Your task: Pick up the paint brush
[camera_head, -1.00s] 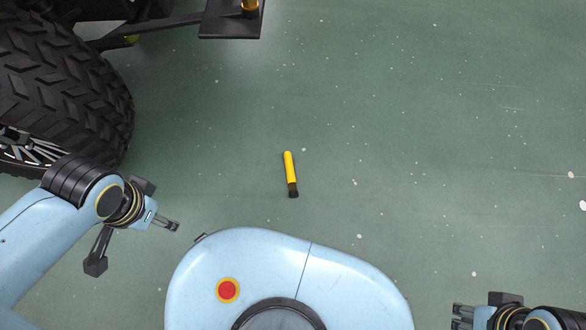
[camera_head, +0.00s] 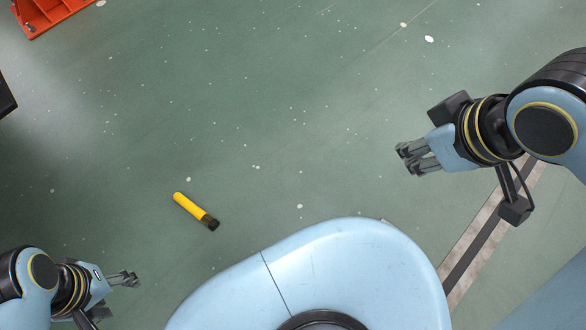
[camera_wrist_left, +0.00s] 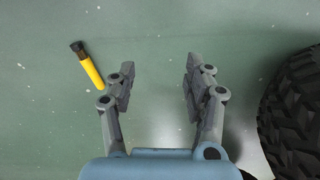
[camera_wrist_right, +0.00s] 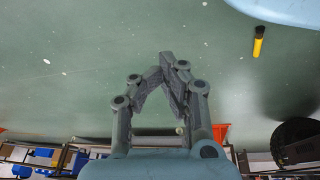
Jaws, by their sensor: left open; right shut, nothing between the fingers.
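The paint brush (camera_head: 190,208) has a yellow handle and dark bristles and lies on the green floor, left of centre in the head view. It also shows in the left wrist view (camera_wrist_left: 90,68), upper left, beside the left finger and apart from it. In the right wrist view the brush (camera_wrist_right: 259,42) is small at the upper right. My left gripper (camera_head: 135,279) is open and empty, below and left of the brush in the head view. My right gripper (camera_head: 408,160) is shut and empty, far to the right of the brush; its fingertips meet in the right wrist view (camera_wrist_right: 167,60).
An orange metal piece (camera_head: 38,18) stands at the top left of the head view. A big black tyre (camera_wrist_left: 298,115) is at the right of the left wrist view. A striped floor line (camera_head: 485,240) runs at the right. The floor around the brush is clear.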

